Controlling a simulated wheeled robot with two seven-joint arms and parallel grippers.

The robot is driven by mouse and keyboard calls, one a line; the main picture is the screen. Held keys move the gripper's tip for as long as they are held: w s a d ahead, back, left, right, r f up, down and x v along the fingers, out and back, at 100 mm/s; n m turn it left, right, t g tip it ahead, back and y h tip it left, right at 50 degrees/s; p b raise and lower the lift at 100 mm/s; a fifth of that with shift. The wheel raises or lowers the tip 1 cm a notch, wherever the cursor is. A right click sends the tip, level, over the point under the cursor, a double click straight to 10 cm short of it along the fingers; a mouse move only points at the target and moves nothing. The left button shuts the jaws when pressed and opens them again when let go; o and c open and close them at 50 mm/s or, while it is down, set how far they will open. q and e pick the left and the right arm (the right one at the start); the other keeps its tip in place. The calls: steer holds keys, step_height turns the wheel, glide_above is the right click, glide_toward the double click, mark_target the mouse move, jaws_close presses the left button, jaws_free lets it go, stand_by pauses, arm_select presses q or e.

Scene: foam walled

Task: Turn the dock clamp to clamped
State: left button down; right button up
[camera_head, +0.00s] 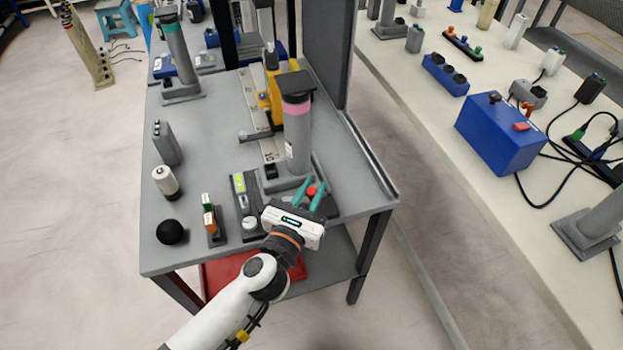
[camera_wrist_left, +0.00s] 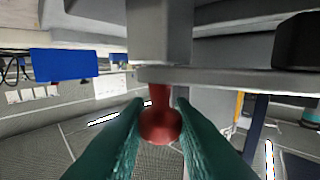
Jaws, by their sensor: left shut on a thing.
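The dock clamp's red knob (camera_head: 311,191) shows between the teal fingers of my left gripper (camera_head: 314,184). In the left wrist view the red knob (camera_wrist_left: 159,122) has a rounded end and a narrower stem reaching up to a grey plate (camera_wrist_left: 215,76). The fingers are shut on the knob, one on each side. The knob is beside the base of an upright grey column (camera_head: 298,135) with a pink band and a dark top. The clamp's mechanism behind the knob is mostly hidden. My right gripper is not in view.
The grey table also holds a black ball (camera_head: 170,232), a white cylinder (camera_head: 166,182), a small switch block (camera_head: 211,222) and a panel with a dial (camera_head: 246,205), left of my gripper. A pale bench (camera_head: 430,100) with a blue box (camera_head: 498,133) stands at right.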

mark_target(307, 195)
arm_select(q)
steer(key=m+h+p, duration=0.1)
steer(key=m+g+h, duration=0.1)
steer(key=shift+w+a+r+g+h+p, duration=0.1)
steer(key=shift+a+r+g+h+p, duration=0.05)
steer(key=shift+r+g+h+p, duration=0.2)
steer(key=shift+f+m+g+h+p, duration=0.2)
steer(key=shift+m+g+h+p, duration=0.4)
steer(key=shift+m+h, duration=0.4)
steer(key=shift+f+m+g+h, duration=0.15)
steer(key=shift+m+g+h, duration=1.15)
steer(key=shift+g+h, duration=0.45)
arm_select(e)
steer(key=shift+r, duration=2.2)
arm_select(q)
steer(key=shift+g, duration=0.3)
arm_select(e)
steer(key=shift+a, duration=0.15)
arm_select(q)
steer(key=c, duration=1.3)
jaws_free()
steer(key=shift+d, duration=0.2)
steer(key=b+v, duration=0.1)
steer(key=v, duration=0.5)
steer(key=shift+a+f, duration=0.15)
steer(key=shift+a, duration=0.05)
steer(key=shift+s+a, duration=0.45)
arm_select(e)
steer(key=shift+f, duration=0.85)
